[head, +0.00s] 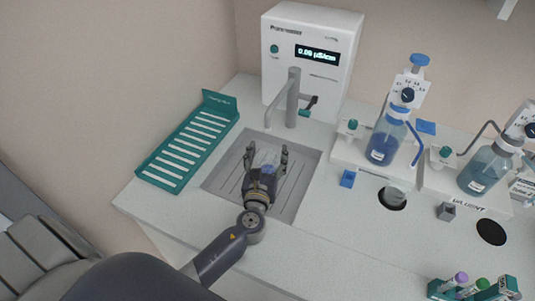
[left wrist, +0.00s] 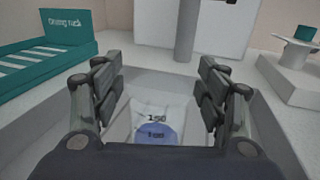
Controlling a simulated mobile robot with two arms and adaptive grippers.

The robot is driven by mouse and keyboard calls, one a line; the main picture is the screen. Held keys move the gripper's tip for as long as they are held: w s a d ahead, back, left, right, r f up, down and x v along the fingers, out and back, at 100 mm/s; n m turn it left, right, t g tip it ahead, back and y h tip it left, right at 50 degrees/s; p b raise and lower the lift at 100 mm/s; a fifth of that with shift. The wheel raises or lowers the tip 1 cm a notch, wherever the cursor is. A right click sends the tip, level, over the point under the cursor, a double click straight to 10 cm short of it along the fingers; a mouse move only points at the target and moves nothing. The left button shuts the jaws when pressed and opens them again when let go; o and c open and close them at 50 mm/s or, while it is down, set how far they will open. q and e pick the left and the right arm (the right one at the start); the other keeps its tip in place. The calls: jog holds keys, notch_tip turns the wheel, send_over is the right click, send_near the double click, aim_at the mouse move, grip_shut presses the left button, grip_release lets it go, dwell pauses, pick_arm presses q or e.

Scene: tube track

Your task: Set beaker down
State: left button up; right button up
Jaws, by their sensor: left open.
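The beaker (head: 268,170) is clear with blue liquid in it and stands in the grey recessed basin (head: 300,180) below the tap. In the left wrist view the beaker (left wrist: 156,124) shows its 150 and 100 marks and looks upright. My left gripper (head: 266,153) is open, with one finger on each side of the beaker. In the left wrist view a gap shows between the beaker and the fingers (left wrist: 157,82). The beaker's base is hidden by my gripper. My right gripper is not in view.
A teal drying rack (head: 190,143) lies left of the basin. The tap (head: 292,98) and a white water purifier (head: 313,55) stand behind it. Dispenser bottles (head: 384,140) stand to the right. A teal tube rack (head: 505,288) is at the front right.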

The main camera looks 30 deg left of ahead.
pick_arm(q)
jog(key=shift+r+p, duration=0.3)
jog(key=shift+r, duration=0.1)
jog(key=shift+r+p, duration=0.4)
jog(key=shift+r, duration=0.1)
jog(key=shift+s+d+f+b, duration=0.2)
jog(key=shift+s+f+b, duration=0.1)
jog(key=shift+s, duration=0.2)
jog(key=shift+s+d+f+b, duration=0.15)
jog(key=shift+s+f+b, duration=0.1)
jog(key=shift+s, duration=0.25)
jog(key=v, duration=0.3)
jog(key=b+v, duration=0.1)
jog(key=v, duration=0.2)
jog(key=b+v, duration=0.1)
jog(key=v, duration=0.3)
jog(key=shift+r, duration=0.3)
